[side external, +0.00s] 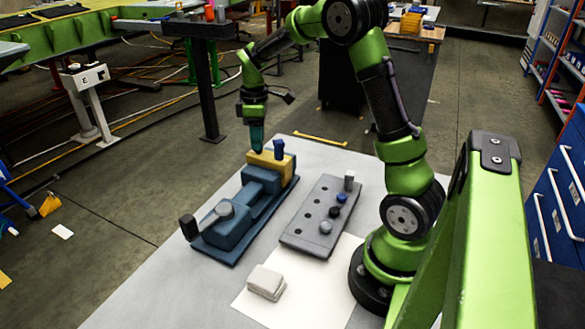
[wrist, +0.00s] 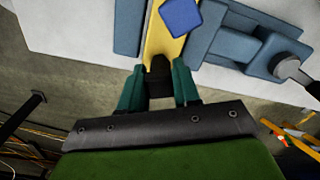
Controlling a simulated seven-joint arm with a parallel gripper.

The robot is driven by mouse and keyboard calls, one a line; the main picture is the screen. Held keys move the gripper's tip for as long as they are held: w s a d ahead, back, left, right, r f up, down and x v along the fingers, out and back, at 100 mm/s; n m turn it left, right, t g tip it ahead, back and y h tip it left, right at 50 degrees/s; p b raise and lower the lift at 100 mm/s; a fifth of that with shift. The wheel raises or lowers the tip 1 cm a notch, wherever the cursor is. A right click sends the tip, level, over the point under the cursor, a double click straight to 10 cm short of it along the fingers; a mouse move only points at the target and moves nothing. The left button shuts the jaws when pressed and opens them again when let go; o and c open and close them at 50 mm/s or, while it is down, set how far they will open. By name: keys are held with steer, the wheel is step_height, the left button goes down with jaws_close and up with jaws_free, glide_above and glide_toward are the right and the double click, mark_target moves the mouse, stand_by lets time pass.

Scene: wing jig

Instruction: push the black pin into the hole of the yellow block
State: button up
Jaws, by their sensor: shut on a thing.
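The yellow block (side external: 267,162) sits in the jaws of a blue vise (side external: 235,215); it also shows at the top of the wrist view (wrist: 168,42). A blue pin (side external: 279,148) stands up from the block and shows in the wrist view (wrist: 181,17). My gripper (side external: 257,148) is at the block's left end. In the wrist view its teal fingers (wrist: 158,74) are shut on the black pin (wrist: 159,84), whose end overlaps the block's near edge. The hole is hidden, and I cannot tell whether the pin touches the block.
A grey plate (side external: 298,238) with holes and several pins lies right of the vise. A pale block (side external: 266,282) sits on a white sheet (side external: 312,295) in front. The vise handle (side external: 189,226) sticks out at the left. Bare tabletop (side external: 150,290) lies front left.

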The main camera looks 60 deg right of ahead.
steer(key=shift+f, duration=0.35)
steer(key=o, duration=1.1)
steer(key=shift+r, duration=0.1)
step_height(320, 180, up, 17)
steer(key=shift+f, duration=0.15)
step_height(320, 180, up, 7)
